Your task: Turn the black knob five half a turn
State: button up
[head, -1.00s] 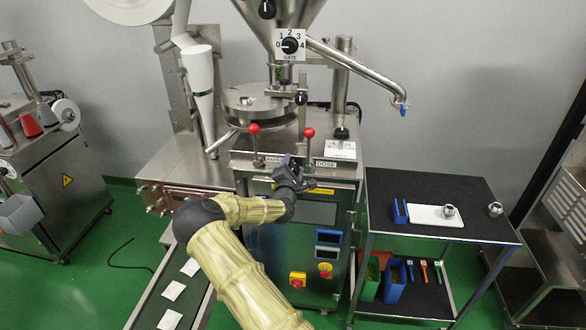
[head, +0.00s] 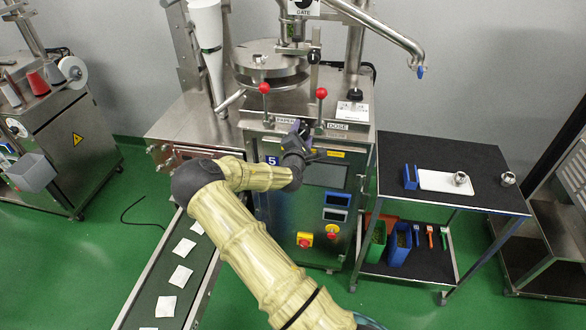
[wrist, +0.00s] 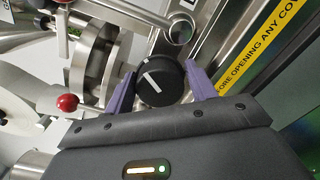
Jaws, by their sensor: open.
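In the wrist view a round black knob (wrist: 160,88) with a white pointer line sits between the two purple fingers of my gripper (wrist: 160,72). The fingers are open, one on each side of the knob. A gap shows at the right finger; whether the left finger touches the knob I cannot tell. In the head view my gripper (head: 302,134) is at the upper front of the steel machine, below the PAPER and DOSE labels. It hides the knob there. A blue label with a white 5 (head: 271,160) shows just left of my gripper.
Two red-balled levers (head: 264,88) (head: 321,93) rise above the panel; one red ball (wrist: 68,102) also shows in the wrist view. A red-and-yellow switch (head: 305,240) is lower on the front. A conveyor with teabags (head: 180,275) lies left, a black cart (head: 455,150) right.

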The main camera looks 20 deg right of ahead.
jog(key=v, duration=0.3)
jog(key=shift+s, duration=0.15)
jog(key=shift+s+a+r, duration=0.15)
jog(key=shift+s+a, duration=0.35)
jog(key=shift+a, duration=0.05)
send_near(302, 134)
jog(key=v, duration=0.7)
jog(key=shift+a+p, duration=0.3)
jog(key=shift+a, duration=0.05)
dwell(0.8)
jog(key=shift+s+d+r, duration=0.1)
jog(key=shift+s, duration=0.15)
